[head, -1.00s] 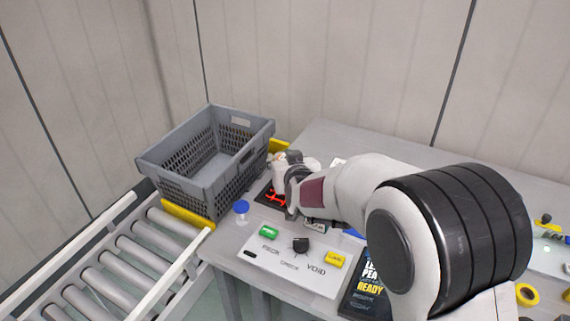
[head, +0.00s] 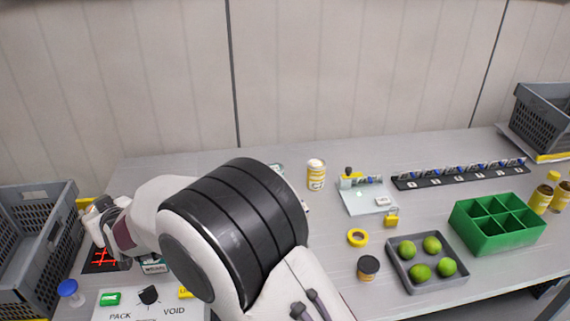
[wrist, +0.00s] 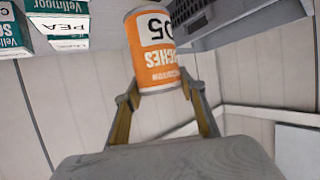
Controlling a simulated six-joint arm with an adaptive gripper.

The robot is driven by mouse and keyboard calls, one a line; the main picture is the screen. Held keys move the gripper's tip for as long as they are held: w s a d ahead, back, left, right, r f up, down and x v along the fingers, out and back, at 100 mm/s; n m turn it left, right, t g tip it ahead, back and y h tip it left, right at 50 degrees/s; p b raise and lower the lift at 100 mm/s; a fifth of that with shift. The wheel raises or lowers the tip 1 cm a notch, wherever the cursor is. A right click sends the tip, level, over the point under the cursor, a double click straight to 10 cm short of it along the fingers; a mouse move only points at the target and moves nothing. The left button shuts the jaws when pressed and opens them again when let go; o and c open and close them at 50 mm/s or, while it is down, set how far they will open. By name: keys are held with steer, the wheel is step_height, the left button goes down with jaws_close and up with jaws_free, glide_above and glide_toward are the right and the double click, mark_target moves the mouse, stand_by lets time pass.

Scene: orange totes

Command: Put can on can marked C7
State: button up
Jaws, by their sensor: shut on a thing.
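My gripper (wrist: 160,92) is shut on an orange can (wrist: 153,58) with a white label, seen in the wrist view. The label lettering appears inverted; its mark looks like 05 or C5. In the head view my gripper (head: 98,222) is at the far left, above the dark pad with red marks, and the held can is not clear there. I cannot make out a can marked C7 in any view. Green-and-white packages (wrist: 62,22), one lettered PEA, show at the wrist view's upper left.
A grey crate (head: 28,225) stands left of my gripper. A yellow-and-white container (head: 316,175) stands at the table's back. My arm covers the table's middle-left.

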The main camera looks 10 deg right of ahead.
steer(key=w+d+r, duration=0.5)
steer(key=w+d, duration=0.5)
steer(key=d, duration=0.1)
steer(key=w+d+r, duration=0.5)
steer(key=w+d, duration=0.5)
steer(key=d, duration=0.1)
steer(key=w+d+m+t+h, duration=0.1)
steer(key=w+d, duration=0.1)
steer(key=d, duration=1.6)
steer(key=w+d+m+h, duration=0.1)
steer(key=w+d+m, duration=0.1)
steer(key=d, duration=1.7)
steer(key=shift+w+f+t+h, duration=0.15)
steer(key=shift+f+t+h, duration=0.15)
steer(key=shift+f+t, duration=0.1)
step_height(320, 180, down, 6)
steer(key=shift+f, duration=0.15)
